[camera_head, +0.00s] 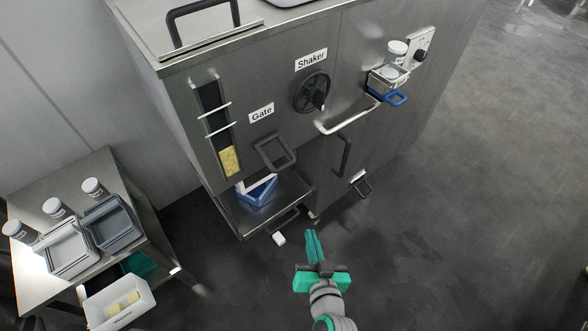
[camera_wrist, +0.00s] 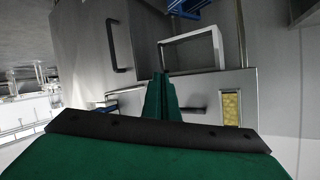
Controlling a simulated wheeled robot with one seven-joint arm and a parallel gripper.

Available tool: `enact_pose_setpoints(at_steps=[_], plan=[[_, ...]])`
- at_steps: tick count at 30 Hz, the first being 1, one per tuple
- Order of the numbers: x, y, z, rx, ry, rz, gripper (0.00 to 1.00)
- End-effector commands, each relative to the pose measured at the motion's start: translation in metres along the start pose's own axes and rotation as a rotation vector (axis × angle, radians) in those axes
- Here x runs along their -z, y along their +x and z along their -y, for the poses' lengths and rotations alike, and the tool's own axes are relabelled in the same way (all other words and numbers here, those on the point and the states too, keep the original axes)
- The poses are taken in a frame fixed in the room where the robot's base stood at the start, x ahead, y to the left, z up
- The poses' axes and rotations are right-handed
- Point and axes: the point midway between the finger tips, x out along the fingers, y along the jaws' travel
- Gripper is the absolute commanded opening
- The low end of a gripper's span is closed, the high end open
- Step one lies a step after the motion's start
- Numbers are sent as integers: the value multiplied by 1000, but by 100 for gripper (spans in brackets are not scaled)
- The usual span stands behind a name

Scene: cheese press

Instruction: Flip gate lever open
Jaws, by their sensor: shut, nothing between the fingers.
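The "Gate" label (camera_head: 262,113) is on the front of the grey metal machine. Just below it a black loop lever (camera_head: 273,153) sticks out from the panel, above a recessed opening. My gripper (camera_head: 312,236) is green, shut and empty. It is in front of the machine, lower in the head view than the lever and apart from it. In the wrist view the shut fingers (camera_wrist: 160,80) point toward the machine front. I cannot tell the gate lever for sure in the wrist view.
The opening holds a blue and white item (camera_head: 258,190). A round "Shaker" knob (camera_head: 313,92) and a curved metal bar (camera_head: 348,117) are to the right. A yellow-filled sight window (camera_head: 230,161) is left. A side table (camera_head: 80,172) carries jars and bins. Open floor (camera_head: 450,230) lies right.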

Motion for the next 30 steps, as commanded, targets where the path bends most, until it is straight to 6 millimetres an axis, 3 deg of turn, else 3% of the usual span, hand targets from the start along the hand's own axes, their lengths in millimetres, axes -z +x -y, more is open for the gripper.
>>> enact_pose_setpoints(at_steps=[1, 7, 15, 23, 30], plan=[[20, 9, -1, 34, -9, -12, 0], [82, 22, 7, 200, -89, -26, 0], [155, 5, 16, 411, -295, -48, 0], [180, -14, 21, 507, -426, -50, 0], [180, 1, 31, 518, -437, -48, 0]])
